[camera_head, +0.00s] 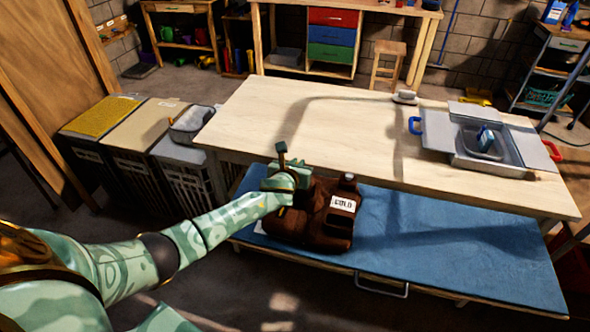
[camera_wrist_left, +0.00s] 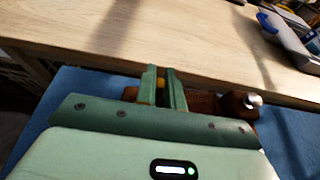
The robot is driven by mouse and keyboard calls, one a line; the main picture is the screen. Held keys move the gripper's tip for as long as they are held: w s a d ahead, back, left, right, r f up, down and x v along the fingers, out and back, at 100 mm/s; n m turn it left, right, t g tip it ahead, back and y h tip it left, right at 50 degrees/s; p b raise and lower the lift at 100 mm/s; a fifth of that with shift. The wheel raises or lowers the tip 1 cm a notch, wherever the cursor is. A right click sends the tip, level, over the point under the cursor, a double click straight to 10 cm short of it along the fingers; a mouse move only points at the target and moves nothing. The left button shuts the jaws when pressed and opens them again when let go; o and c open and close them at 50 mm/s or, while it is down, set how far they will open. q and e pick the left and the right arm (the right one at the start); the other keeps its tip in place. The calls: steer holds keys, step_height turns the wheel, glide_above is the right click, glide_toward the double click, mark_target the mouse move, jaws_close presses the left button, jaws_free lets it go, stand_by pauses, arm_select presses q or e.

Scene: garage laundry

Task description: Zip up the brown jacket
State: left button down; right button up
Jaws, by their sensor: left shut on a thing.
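The brown jacket (camera_head: 318,232) lies on the blue surface in front of the wooden table. A white label reading "COLD" (camera_head: 343,203) is on its right part. My left gripper (camera_head: 288,178) is over the jacket's upper left part and covers some of it. In the left wrist view my left gripper's fingers (camera_wrist_left: 161,88) are close together, with a small yellow-orange piece (camera_wrist_left: 160,83) between them. The fingers are shut on it; I cannot tell clearly whether it is the zipper pull. The jacket (camera_wrist_left: 203,103) shows behind the fingers. The zipper line is not discernible.
The wooden table (camera_head: 300,115) stands directly behind the jacket. A grey tray (camera_head: 490,150) with blue and red handles sits on its right. Lidded bins (camera_head: 135,135) stand at the left. The blue surface (camera_head: 450,240) is clear to the jacket's right.

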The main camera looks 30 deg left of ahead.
arm_select(q)
steer(key=c, duration=1.5)
jaws_free()
steer(key=p+v, duration=0.5)
steer(key=v, duration=1)
steer(key=shift+p, duration=0.3)
steer(key=shift+s+d+r, duration=0.1)
steer(key=shift+s+r, duration=0.05)
steer(key=shift+s, duration=0.4)
